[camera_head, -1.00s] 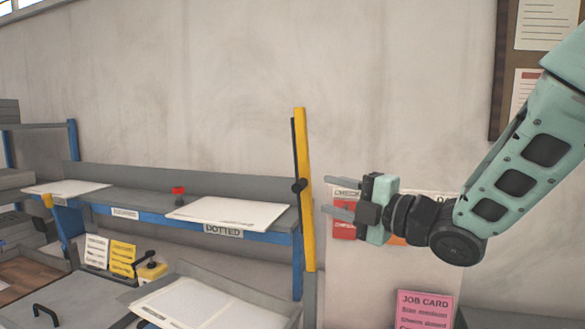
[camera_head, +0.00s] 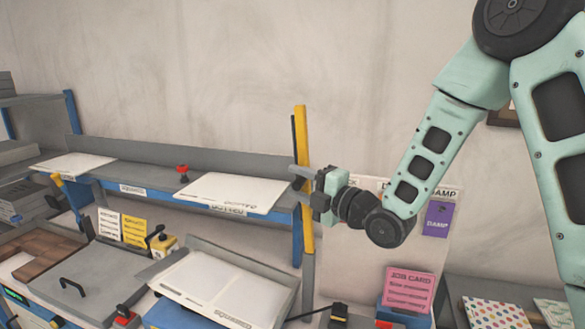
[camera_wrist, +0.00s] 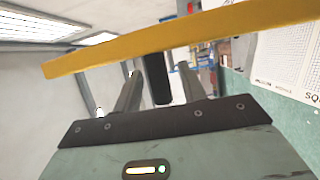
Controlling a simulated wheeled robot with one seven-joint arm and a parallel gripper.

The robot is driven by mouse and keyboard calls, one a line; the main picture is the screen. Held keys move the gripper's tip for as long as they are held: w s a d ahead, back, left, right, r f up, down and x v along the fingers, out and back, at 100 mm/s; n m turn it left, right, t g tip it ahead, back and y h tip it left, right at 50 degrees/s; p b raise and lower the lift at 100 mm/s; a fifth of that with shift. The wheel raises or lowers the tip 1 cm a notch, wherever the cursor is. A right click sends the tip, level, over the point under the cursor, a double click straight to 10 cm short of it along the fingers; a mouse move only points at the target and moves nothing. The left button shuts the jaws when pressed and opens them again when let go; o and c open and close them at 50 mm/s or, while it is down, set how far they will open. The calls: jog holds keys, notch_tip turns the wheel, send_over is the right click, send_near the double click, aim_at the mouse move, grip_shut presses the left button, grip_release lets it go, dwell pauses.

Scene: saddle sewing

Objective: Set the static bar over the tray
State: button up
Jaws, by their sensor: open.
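The static bar, a yellow upright bar (camera_head: 303,138), stands at the right end of the blue-edged shelf. My gripper (camera_head: 300,179) is at the bar's middle, its fingers reaching it from the right. In the wrist view the yellow bar (camera_wrist: 220,32) crosses in front of my fingers (camera_wrist: 158,78). A black grip (camera_wrist: 158,80) on the bar sits between the two fingers, with gaps at both sides. The gripper is open. The grey tray (camera_head: 277,284) holding white sheets lies below, left of the bar.
The shelf (camera_head: 140,179) carries two white boards and a red knob (camera_head: 183,169). Left of the tray is a grey lid with a black handle (camera_head: 71,287). A pink job card (camera_head: 408,290) stands at the right.

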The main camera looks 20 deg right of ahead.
jog(key=shift+p+x, duration=0.3)
jog(key=shift+x, duration=0.75)
grip_shut()
